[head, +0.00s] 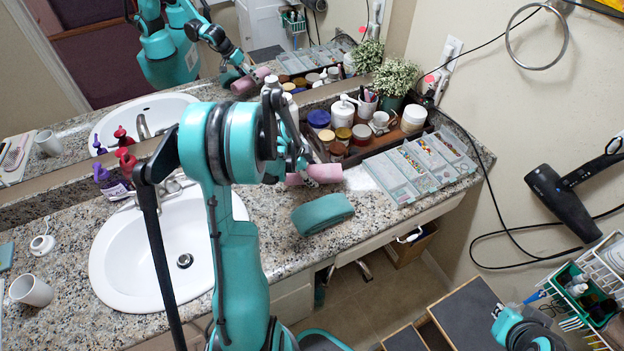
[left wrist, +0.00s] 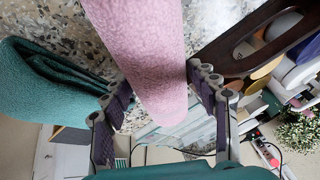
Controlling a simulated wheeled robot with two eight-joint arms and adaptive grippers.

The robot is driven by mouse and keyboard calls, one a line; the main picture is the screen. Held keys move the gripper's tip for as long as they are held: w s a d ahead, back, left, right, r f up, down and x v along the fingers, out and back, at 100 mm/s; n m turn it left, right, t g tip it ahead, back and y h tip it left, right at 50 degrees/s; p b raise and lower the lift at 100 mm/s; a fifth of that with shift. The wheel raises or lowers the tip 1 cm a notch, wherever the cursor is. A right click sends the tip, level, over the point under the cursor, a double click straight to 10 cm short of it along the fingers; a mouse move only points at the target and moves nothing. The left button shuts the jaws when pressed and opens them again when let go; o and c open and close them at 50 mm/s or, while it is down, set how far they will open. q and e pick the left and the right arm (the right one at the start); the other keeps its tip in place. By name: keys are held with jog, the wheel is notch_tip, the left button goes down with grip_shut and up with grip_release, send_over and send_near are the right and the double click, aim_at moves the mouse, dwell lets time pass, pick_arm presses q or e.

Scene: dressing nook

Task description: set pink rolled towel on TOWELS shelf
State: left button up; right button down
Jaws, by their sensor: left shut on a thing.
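The pink rolled towel (head: 326,173) is in my left gripper (head: 303,172), over the back of the granite counter beside the wooden tray. In the left wrist view the pink roll (left wrist: 148,50) runs between the two fingers of my left gripper (left wrist: 160,100), which are shut on it. Whether the roll touches the counter I cannot tell. My arm hides part of the roll in the head view. A teal part of my right arm shows at the lower right of the head view; its fingers are not seen. I see no shelf marked TOWELS.
A folded green towel (head: 322,213) lies on the counter (head: 262,228) close in front of the pink roll. A wooden tray (head: 378,145) of jars and a clear compartment box (head: 420,165) stand to the right. The sink (head: 125,262) is left; a hair dryer (head: 562,203) hangs right.

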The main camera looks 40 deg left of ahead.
pick_arm(q)
jog(key=shift+f+b, duration=0.5)
jog(key=shift+f, duration=0.95)
jog(key=shift+f, duration=0.15)
jog(key=o, duration=1.2)
